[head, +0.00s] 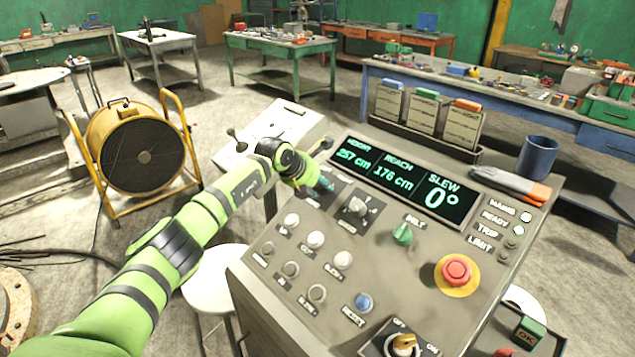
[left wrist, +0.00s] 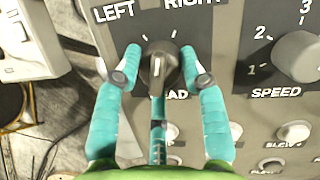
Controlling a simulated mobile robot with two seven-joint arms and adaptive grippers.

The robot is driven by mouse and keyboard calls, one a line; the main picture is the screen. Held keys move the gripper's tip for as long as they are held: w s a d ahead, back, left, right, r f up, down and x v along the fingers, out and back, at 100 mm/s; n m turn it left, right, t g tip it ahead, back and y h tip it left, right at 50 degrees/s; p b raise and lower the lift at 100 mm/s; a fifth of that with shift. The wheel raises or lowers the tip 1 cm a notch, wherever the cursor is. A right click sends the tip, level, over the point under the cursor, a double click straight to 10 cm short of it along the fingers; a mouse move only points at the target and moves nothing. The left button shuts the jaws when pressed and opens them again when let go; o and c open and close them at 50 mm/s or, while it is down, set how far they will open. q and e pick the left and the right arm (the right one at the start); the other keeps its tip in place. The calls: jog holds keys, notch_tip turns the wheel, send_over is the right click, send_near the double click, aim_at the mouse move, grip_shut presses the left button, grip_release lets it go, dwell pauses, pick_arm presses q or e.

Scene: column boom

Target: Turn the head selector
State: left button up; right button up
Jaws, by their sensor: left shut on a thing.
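The head selector (left wrist: 159,66) is a dark knob with a pale pointer line, on the grey panel under the words LEFT and RIGHT. In the left wrist view its pointer tilts slightly right of straight up. My left gripper (left wrist: 160,62) has its teal fingers on both sides of the knob and is shut on it. In the head view my left gripper (head: 322,186) is at the panel's upper left, and the arm and fingers hide the selector there. My right gripper is not in view.
The console (head: 400,215) also carries a speed knob (head: 357,207), a green belt knob (head: 403,234), a red emergency button (head: 457,270), a blue reset button (head: 362,302) and a yellow key switch (head: 404,344). The display (head: 405,178) reads height 257 cm, reach 176 cm, slew 0°.

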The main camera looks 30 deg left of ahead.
pick_arm(q)
jog(key=shift+w+d+r+n, duration=0.1)
jog(key=shift+d+r+n, duration=0.05)
jog(key=shift+n, duration=0.85)
jog(key=n+y, duration=0.1)
jog(key=n, duration=0.1)
jog(key=shift+n, duration=0.4)
jog(key=n+g, duration=0.1)
jog(key=n, duration=0.3)
jog(key=shift+w+d+y+b, duration=0.1)
jog(key=shift+y+b, duration=0.3)
jog(key=shift+r+n, duration=0.15)
jog(key=shift+n, duration=0.15)
jog(key=o, duration=1.1)
jog(key=v, duration=1.2)
